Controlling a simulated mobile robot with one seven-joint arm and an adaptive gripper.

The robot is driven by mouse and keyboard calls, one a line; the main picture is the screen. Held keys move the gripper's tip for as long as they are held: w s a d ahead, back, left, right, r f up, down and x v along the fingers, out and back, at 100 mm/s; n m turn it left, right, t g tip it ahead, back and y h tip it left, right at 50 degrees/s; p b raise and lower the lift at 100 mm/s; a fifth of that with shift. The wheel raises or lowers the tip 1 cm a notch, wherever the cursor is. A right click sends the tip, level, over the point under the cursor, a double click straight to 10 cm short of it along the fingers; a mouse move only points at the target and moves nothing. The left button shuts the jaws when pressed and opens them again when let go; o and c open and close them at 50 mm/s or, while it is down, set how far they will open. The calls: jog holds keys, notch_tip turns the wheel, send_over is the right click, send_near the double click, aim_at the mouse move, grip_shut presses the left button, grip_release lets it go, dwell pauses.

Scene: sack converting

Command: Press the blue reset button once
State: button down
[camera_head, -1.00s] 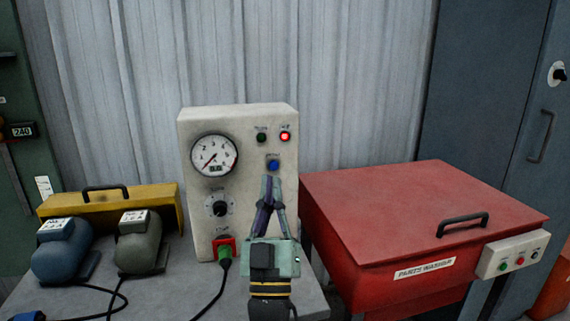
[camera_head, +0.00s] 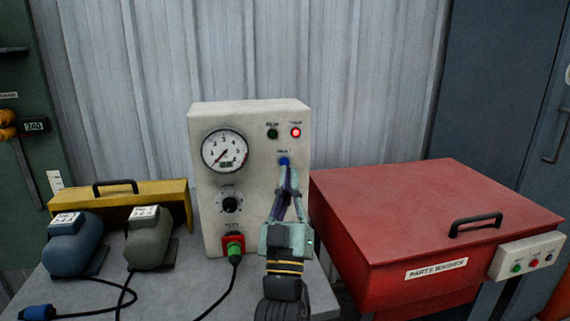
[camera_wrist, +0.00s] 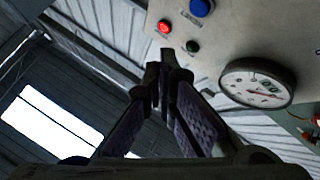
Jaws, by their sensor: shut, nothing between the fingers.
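The blue reset button (camera_head: 284,161) is on the front of a cream control box (camera_head: 207,239), below a dark green lamp (camera_head: 272,133) and a lit red lamp (camera_head: 295,132). My gripper (camera_head: 287,172) is shut and empty, its tips just below the button in the head view. In the wrist view the blue button (camera_wrist: 201,8) is at the top edge, and my gripper's tips (camera_wrist: 164,70) appear apart from it. I cannot tell the exact gap to the panel.
A red parts washer (camera_head: 430,210) stands close on the right. Two motor-like units (camera_head: 75,245) and a yellow case (camera_head: 172,199) are on the left.

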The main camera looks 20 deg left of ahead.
aim_at(286, 144)
jog(key=shift+w+a+b, duration=0.25)
jog(key=shift+w+a, duration=0.4)
jog(key=shift+w, duration=0.3)
jog(key=shift+w+a+b, duration=0.25)
jog(key=shift+w+a, duration=0.35)
jog(key=shift+w, duration=0.35)
jog(key=shift+w+a+b, duration=0.25)
jog(key=shift+w+b, duration=0.05)
jog(key=shift+w, duration=0.05)
jog(key=shift+w+a, duration=0.25)
jog(key=shift+w, duration=0.1)
dwell(0.7)
jog(key=shift+s+d, duration=0.5)
jog(key=shift+s, duration=0.2)
jog(key=s+d, duration=0.1)
jog(key=s, duration=0.1)
jog(key=s+d, duration=0.1)
jog(key=s, duration=0.1)
jog(key=shift+d, duration=0.4)
